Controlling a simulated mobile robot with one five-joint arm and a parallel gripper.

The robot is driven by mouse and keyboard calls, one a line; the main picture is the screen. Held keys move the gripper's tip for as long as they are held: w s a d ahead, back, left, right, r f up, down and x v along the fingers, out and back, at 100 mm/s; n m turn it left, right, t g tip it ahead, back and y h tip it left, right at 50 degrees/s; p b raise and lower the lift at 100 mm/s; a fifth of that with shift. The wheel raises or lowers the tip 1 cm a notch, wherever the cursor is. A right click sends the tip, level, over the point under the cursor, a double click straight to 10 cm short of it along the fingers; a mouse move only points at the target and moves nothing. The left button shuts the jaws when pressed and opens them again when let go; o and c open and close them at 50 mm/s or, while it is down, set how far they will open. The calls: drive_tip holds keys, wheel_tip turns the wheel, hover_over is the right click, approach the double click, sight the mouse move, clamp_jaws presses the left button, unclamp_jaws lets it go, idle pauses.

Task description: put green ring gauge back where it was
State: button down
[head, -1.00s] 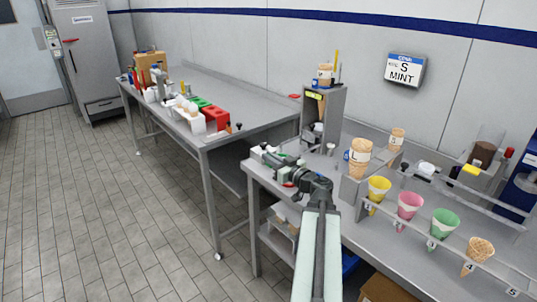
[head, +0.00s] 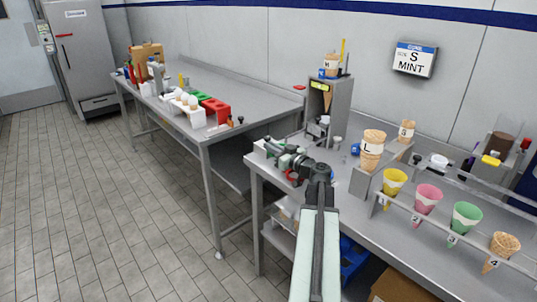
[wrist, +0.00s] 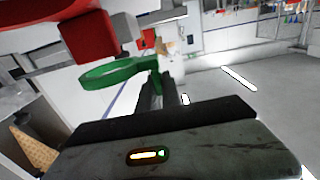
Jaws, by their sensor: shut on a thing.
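The green ring gauge (wrist: 108,73) shows in the wrist view as a flat loop with a short tab at its right end. My gripper (wrist: 157,88) is shut on that tab, and the ring sticks out to the left of the fingers. In the head view my gripper (head: 272,148) is over the left end of the right-hand counter (head: 345,215). It is small there, and I cannot make out the ring clearly.
In the wrist view a red block (wrist: 88,38) is close above the ring, and a waffle cone (wrist: 33,138) is at lower left. A grey dispenser (head: 340,108) stands behind my gripper. The cone rack (head: 455,245) is to the right. The left table (head: 215,95) has free room.

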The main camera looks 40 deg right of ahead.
drive_tip(key=shift+w+a+f, duration=0.15)
drive_tip(key=shift+a+f, duration=0.05)
drive_tip(key=shift+a, duration=0.05)
drive_tip(key=shift+f, duration=0.3)
drive_tip(key=shift+a+f+b, duration=0.1)
drive_tip(key=shift+f+b, duration=0.05)
drive_tip(key=shift+b, duration=0.2)
